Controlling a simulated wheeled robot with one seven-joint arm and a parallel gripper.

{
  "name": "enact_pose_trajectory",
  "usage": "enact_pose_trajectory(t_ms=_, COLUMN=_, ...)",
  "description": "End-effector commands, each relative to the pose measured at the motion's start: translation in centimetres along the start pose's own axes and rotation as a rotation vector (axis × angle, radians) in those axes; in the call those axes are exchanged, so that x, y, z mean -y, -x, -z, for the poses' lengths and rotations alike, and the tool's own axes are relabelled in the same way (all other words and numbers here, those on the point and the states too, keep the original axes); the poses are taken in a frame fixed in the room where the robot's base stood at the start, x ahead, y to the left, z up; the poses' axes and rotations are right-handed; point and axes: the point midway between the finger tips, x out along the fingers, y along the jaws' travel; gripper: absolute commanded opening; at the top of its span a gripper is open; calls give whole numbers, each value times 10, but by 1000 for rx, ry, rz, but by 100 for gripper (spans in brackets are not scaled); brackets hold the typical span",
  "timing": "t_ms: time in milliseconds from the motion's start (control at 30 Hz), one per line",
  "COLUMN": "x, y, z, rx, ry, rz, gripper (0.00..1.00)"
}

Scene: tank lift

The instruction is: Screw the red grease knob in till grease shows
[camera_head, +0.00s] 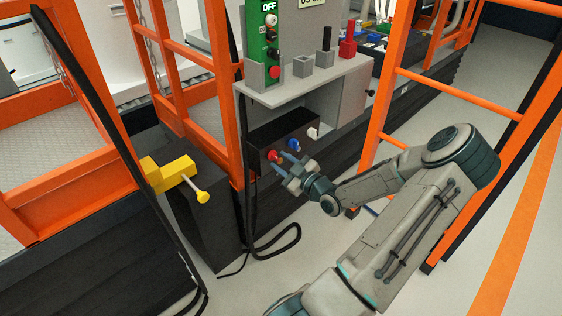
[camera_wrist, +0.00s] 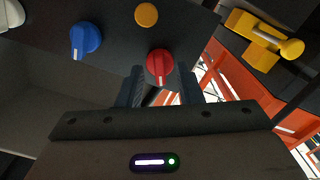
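The red knob (camera_head: 272,155) is on the front of a dark box, at the left end of a row of knobs. In the wrist view the red knob (camera_wrist: 159,61) has a pale pointer mark and sits at the fingertips. My gripper (camera_head: 279,162) reaches the box front from the right. In the wrist view my gripper (camera_wrist: 160,72) has its two fingers apart, one on each side of the knob's lower part. I cannot tell whether they touch it. No grease can be made out for certain.
A blue knob (camera_wrist: 86,38) and a white knob (camera_head: 313,133) are beside the red one. A flat orange disc (camera_wrist: 146,15) is close by. A yellow handle (camera_head: 173,174) juts out left of the box. A grey shelf (camera_head: 300,84) overhangs the box, and an orange ladder (camera_head: 393,80) stands right.

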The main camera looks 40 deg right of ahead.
Motion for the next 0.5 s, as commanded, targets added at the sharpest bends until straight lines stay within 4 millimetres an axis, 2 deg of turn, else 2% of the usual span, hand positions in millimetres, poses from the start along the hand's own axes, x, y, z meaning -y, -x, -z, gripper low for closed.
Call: enact_pose_trajectory(t_ms=500, x=-1, y=107, z=1, rx=1, ry=0, rz=-3, gripper=33)
